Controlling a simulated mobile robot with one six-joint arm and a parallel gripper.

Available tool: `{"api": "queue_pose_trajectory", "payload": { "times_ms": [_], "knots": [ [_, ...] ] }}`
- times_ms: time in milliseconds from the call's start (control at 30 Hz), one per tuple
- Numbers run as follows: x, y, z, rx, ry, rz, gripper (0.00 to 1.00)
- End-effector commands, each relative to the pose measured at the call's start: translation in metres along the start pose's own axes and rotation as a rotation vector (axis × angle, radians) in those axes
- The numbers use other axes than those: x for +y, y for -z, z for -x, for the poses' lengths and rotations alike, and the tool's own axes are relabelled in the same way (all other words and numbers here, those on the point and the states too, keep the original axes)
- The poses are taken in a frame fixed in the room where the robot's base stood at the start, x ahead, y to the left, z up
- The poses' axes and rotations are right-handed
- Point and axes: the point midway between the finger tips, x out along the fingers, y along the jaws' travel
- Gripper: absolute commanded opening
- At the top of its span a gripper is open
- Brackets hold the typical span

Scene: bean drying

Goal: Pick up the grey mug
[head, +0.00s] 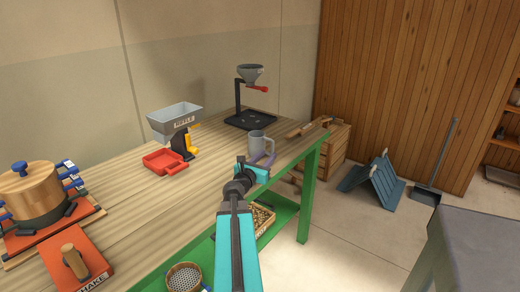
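The grey mug (256,144) stands upright on the wooden workbench (215,185), near its right front edge, with its handle to the right. My gripper (255,160) is just in front of the mug, at the end of my teal and dark arm. Its two fingers are spread apart and point toward the mug. The lower part of the mug is close to the fingertips in the picture. I cannot tell whether they touch it.
A grey funnel on a stand (250,75) is behind the mug. A hopper (175,118) and red tray (165,161) stand to the left. Wooden tools (305,128) lie to the right. A wooden pot (33,190) is at far left. Green shelf (278,212) is below.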

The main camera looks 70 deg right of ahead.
Motion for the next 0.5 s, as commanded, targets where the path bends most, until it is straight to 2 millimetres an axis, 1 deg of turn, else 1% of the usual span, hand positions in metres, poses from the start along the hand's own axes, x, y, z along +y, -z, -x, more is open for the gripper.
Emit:
{"api": "queue_pose_trajectory", "payload": {
  "times_ms": [33, 200, 500],
  "knots": [
    [0.0009, -0.0004, -0.0059, 0.0, 0.0, 0.0, 0.33],
    [0.0002, -0.0001, -0.0131, 0.0, 0.0, 0.0, 0.33],
    [-0.0001, 0.0001, -0.0132, 0.0, 0.0, 0.0, 0.33]
  ]
}}
